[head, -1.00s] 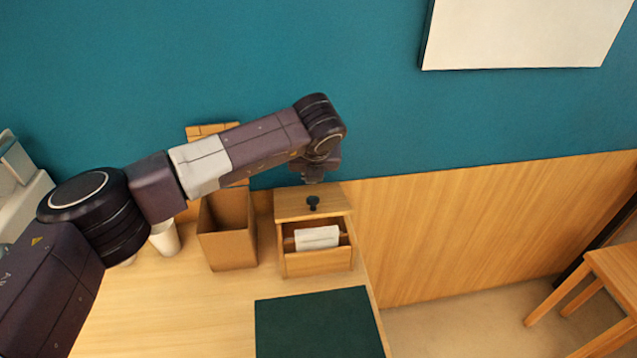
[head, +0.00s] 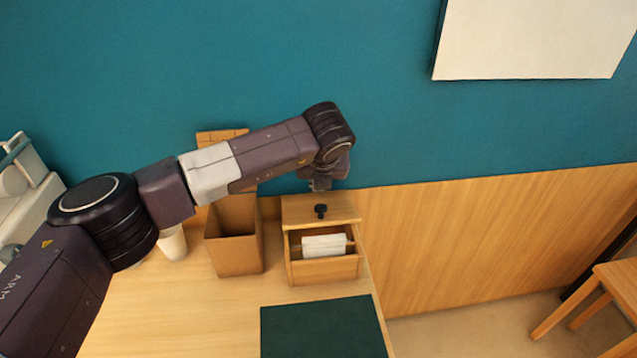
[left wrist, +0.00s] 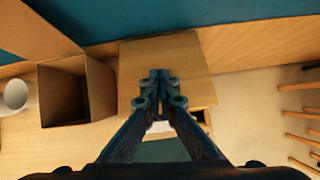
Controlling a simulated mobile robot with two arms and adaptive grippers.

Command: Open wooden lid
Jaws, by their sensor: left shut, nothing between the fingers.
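A wooden box (head: 325,270) stands at the back right of the table. In the left wrist view, the left gripper (left wrist: 160,76) is shut and empty over the lid (left wrist: 194,62), and the fingers hide the knob. My right gripper is in neither view.
A brown open-topped container (head: 234,245) stands left of the box, and a white cup (head: 172,243) further left. A dark green mat (head: 325,328) lies in front. The teal wall is close behind. The table ends just right of the box.

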